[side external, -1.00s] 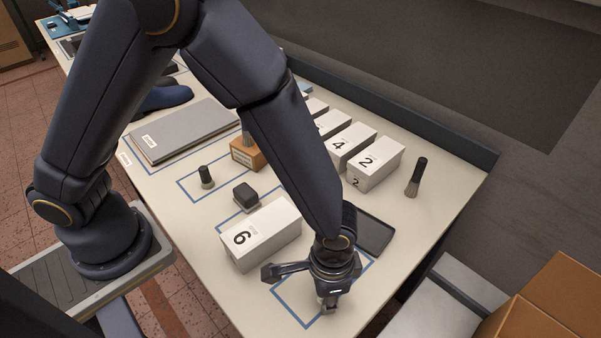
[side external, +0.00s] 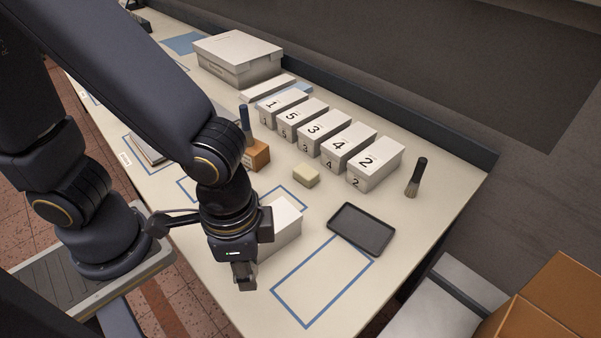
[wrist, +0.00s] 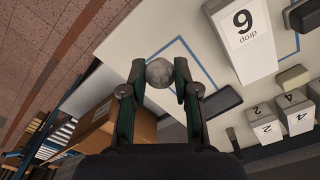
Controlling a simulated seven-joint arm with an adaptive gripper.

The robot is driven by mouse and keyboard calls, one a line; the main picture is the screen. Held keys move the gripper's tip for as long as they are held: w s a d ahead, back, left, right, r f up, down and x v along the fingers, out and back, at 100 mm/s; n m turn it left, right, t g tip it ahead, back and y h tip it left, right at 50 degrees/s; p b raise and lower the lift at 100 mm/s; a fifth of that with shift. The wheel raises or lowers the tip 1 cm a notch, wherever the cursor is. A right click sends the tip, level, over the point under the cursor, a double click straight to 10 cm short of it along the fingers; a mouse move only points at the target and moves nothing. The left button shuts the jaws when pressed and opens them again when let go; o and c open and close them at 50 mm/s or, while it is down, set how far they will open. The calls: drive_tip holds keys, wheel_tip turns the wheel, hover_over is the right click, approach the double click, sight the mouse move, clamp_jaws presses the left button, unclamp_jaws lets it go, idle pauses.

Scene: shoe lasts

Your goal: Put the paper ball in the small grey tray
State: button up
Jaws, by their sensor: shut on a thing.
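The paper ball (wrist: 159,73) is a crumpled grey-white lump in the wrist view, held between the two fingertips of my gripper (wrist: 160,78). In the side external view my gripper (side external: 243,277) points down in front of the white box, and the ball is hidden there. The small grey tray (side external: 361,229) is a flat, dark, empty tray on the bench, to the right of my gripper and apart from it. It also shows in the wrist view (wrist: 222,101), just right of the right finger.
The white box marked 6 (wrist: 243,35) stands close to my gripper. A row of numbered boxes (side external: 366,166) and a brush (side external: 416,178) stand behind the tray. A blue outlined rectangle (side external: 300,318) in front of the tray is bare. A cream block (side external: 306,175) sits mid-bench.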

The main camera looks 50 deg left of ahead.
drive_tip(key=w+n, duration=0.1)
drive_tip(key=w, duration=0.8)
drive_tip(key=n, duration=0.2)
hover_over(361, 229)
drive_tip(key=f, duration=0.9)
drive_tip(key=shift+s+a+f, duration=0.15)
drive_tip(key=shift+s+a, duration=0.05)
drive_tip(key=shift+s, duration=0.15)
drive_tip(key=shift+w+d+f, duration=0.15)
drive_tip(key=shift+w+f, duration=0.15)
drive_tip(key=shift+f, duration=1.65)
drive_tip(key=o, duration=0.7)
drive_tip(key=shift+f, duration=0.1)
